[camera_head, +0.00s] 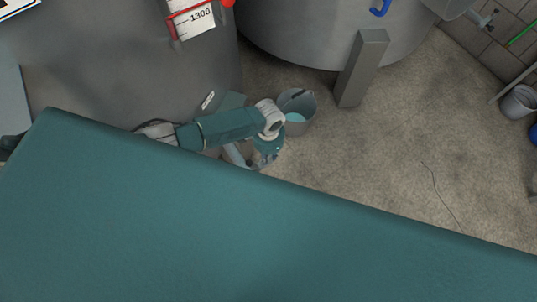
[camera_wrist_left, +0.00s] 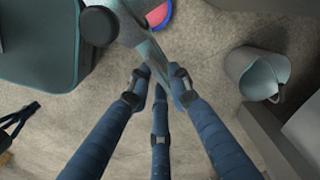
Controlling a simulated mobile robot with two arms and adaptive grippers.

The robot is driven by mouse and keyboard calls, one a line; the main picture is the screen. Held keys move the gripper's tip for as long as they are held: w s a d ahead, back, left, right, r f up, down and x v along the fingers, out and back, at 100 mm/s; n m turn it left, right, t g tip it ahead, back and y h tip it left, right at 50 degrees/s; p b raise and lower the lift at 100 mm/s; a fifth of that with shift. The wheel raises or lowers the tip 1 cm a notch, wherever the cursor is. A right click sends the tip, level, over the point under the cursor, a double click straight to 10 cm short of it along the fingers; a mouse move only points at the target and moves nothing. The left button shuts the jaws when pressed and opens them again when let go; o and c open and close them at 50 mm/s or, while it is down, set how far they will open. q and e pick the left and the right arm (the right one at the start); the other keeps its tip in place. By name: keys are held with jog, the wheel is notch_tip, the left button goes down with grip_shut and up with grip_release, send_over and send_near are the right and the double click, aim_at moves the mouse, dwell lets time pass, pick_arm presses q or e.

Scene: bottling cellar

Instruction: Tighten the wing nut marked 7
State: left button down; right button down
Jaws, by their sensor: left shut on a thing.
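My left gripper (camera_wrist_left: 158,78) shows its three blue fingers drawn together in the left wrist view. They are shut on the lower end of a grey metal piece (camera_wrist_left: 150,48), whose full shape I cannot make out. No number 7 is legible, so I cannot tell whether this piece is the marked wing nut. A round black knob (camera_wrist_left: 98,26) sits at its upper left. A pink-red disc with a blue rim (camera_wrist_left: 158,13) shows behind it. In the head view, my left gripper (camera_head: 265,160) is small and partly hidden beside the tank. My right gripper is not in view.
A grey bucket (camera_head: 310,104) stands on the floor just right of my left wrist; it also shows in the left wrist view (camera_wrist_left: 242,66). Steel tanks (camera_head: 110,60) stand behind, one on a square leg (camera_head: 361,68). The floor (camera_head: 400,150) to the right is mostly clear.

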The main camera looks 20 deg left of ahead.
pick_arm(q)
jog(key=shift+w+a, duration=0.15)
jog(key=shift+a, duration=0.2)
jog(key=c, duration=1.6)
grip_release()
jog(key=shift+c, duration=0.2)
jog(key=shift+d, duration=0.1)
notch_tip(320, 180, up, 12)
jog(key=shift+d, duration=0.1)
